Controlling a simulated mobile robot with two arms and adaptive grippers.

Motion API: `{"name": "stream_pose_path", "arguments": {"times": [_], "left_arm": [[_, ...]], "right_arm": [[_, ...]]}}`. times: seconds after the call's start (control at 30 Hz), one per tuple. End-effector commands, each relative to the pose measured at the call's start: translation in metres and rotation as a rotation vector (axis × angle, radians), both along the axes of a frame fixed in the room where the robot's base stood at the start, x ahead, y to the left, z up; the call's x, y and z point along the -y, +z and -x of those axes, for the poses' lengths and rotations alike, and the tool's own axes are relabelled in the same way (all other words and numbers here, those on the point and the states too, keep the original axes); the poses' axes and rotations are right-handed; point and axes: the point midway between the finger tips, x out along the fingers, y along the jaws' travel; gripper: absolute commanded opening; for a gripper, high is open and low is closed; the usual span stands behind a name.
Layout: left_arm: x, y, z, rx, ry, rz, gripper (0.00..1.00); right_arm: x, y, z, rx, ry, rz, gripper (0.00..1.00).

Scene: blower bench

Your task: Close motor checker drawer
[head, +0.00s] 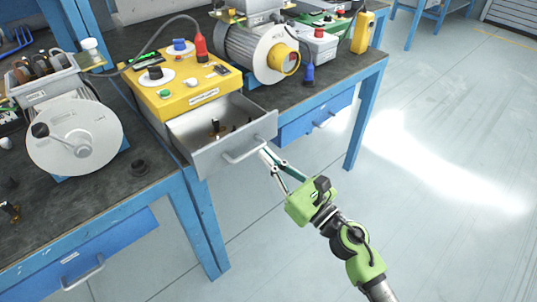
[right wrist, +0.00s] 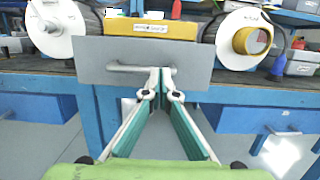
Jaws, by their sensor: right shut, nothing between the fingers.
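The motor checker (head: 190,92) is a yellow box with knobs and buttons on the bench. Its grey drawer (head: 225,130) stands pulled out at the front, with small dark and brassy parts inside. In the right wrist view the drawer front (right wrist: 200,62) faces me, with its bar handle (right wrist: 125,67) left of centre. My right gripper (head: 265,154) is shut and empty, its fingertips at the drawer front near the right end of the handle. In the right wrist view the fingertips (right wrist: 162,75) overlap the front; I cannot tell whether they touch. My left gripper is not in view.
A motor (head: 265,50) stands right of the checker, and a grey round-faced machine (head: 75,135) stands left. Blue bench drawers (head: 310,122) sit below the black top. A blue bench leg (head: 365,118) stands to the right. The floor (head: 440,190) in front is clear.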

Motion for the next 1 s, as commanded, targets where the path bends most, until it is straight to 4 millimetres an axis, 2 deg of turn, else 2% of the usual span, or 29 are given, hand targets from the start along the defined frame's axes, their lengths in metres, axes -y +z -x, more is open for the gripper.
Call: {"name": "stream_pose_path", "arguments": {"times": [0.37,0.47,0.63,0.9,1.0], "left_arm": [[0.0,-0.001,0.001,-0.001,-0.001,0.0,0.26],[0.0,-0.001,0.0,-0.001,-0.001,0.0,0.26],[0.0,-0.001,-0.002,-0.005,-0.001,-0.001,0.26],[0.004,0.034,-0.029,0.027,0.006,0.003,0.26],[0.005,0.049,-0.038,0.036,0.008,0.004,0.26]], "right_arm": [[-0.001,0.0,-0.002,0.0,0.0,0.0,0.0],[-0.005,0.001,-0.008,0.002,0.0,-0.002,0.0],[-0.026,0.001,-0.036,0.002,0.001,-0.004,0.0],[-0.064,-0.002,-0.088,0.002,0.001,-0.002,0.0],[-0.074,-0.002,-0.102,0.0,0.0,-0.003,0.0]]}}
